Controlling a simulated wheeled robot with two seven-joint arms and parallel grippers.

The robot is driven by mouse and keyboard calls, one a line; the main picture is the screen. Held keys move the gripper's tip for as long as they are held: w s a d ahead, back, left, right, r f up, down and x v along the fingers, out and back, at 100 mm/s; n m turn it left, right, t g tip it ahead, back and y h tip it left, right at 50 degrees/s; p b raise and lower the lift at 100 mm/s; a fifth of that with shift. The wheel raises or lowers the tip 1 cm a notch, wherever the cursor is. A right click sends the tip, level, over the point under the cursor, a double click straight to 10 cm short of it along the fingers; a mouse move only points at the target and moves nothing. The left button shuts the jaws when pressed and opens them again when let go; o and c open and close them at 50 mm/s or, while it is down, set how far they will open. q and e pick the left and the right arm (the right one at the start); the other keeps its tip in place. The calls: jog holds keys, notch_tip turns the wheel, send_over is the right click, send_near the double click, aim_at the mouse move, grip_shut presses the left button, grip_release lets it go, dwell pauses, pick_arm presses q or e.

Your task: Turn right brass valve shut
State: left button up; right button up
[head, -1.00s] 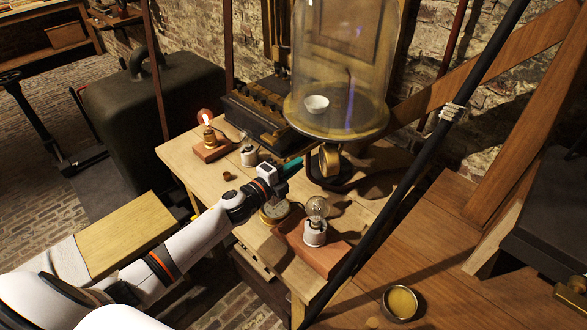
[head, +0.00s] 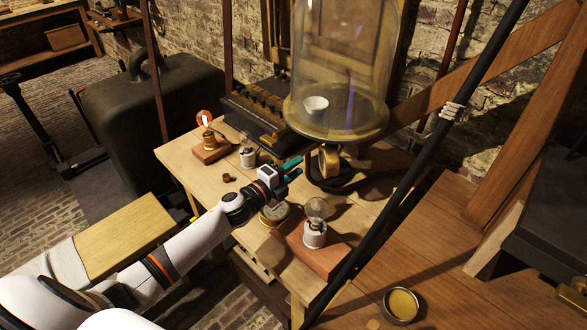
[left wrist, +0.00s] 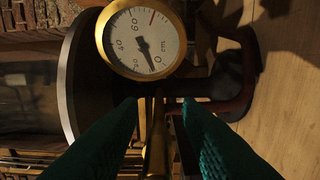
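My left gripper (head: 293,168) is open just left of the stand under the glass bell jar (head: 342,70). In the left wrist view its two green fingers (left wrist: 158,115) stand apart, with a brass stem or valve part (left wrist: 157,145) in the gap between them. I cannot tell whether they touch it. Beyond the fingertips is a brass-rimmed dial (left wrist: 145,40) marked in cm, its needle close to 0. The brass gauge body (head: 330,160) shows in the head view under the jar plate. The valve's handle is not clear in the head view. My right gripper is out of view.
A lit red-tinted bulb (head: 204,119) stands on the table's left. A clear bulb (head: 317,210) on a wooden block (head: 322,262) stands close to my left wrist. A dark slanted pole (head: 420,150) crosses the right side.

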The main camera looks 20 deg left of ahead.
pick_arm(q)
jog(key=b+v, duration=0.2)
jog(key=v, duration=1)
jog(key=shift+b, duration=0.35)
